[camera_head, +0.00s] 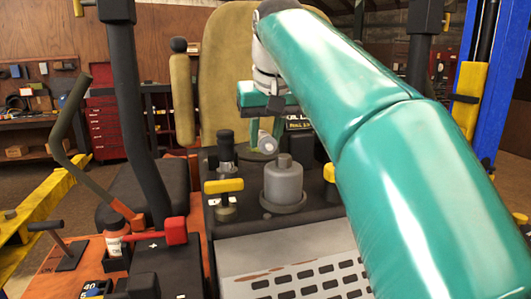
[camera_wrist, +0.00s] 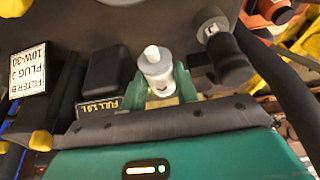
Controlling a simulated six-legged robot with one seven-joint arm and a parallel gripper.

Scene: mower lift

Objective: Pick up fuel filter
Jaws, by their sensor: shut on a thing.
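The fuel filter (camera_wrist: 157,68) is a small whitish cylinder with a narrower nozzle on top. In the wrist view it sits between the two green fingers of my gripper (camera_wrist: 163,84), which is shut on it. In the head view the filter (camera_head: 265,141) shows as a small pale-grey cylinder at the fingertips of my gripper (camera_head: 262,146). It appears held above the mower's dark deck, in front of the seat. The fingers hide part of its lower body.
A grey capped cylinder (camera_head: 283,183) stands on the deck below. A yellow-handled valve (camera_head: 224,187) and a black-topped post (camera_head: 227,148) stand left of it. The tan seat (camera_head: 228,60) is behind.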

